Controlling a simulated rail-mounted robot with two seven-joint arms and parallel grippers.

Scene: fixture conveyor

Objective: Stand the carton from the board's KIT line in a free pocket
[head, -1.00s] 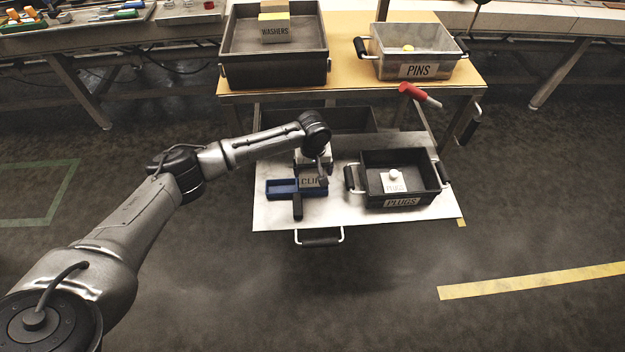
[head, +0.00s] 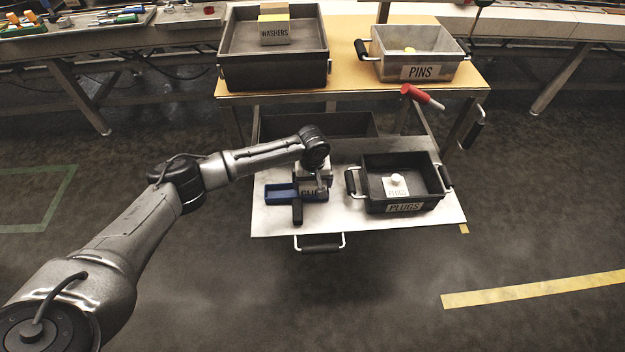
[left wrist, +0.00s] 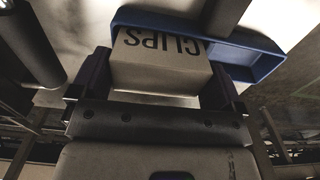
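A pale carton (head: 313,190) marked CLIPS stands at the right end of a blue tray (head: 281,200) on the low shelf. In the left wrist view the carton (left wrist: 160,72) is between the fingers of my left gripper (left wrist: 163,88), which look pressed to its sides. The tray's other pocket (left wrist: 245,62) looks empty. My right gripper and the board are not in view.
A black PLUGS bin (head: 435,190) with a small carton (head: 397,187) in it stands right of the tray. Above are a WASHERS bin (head: 235,70) and a PINS bin (head: 440,72). A red-handled bar (head: 420,97) juts near the bench's right side.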

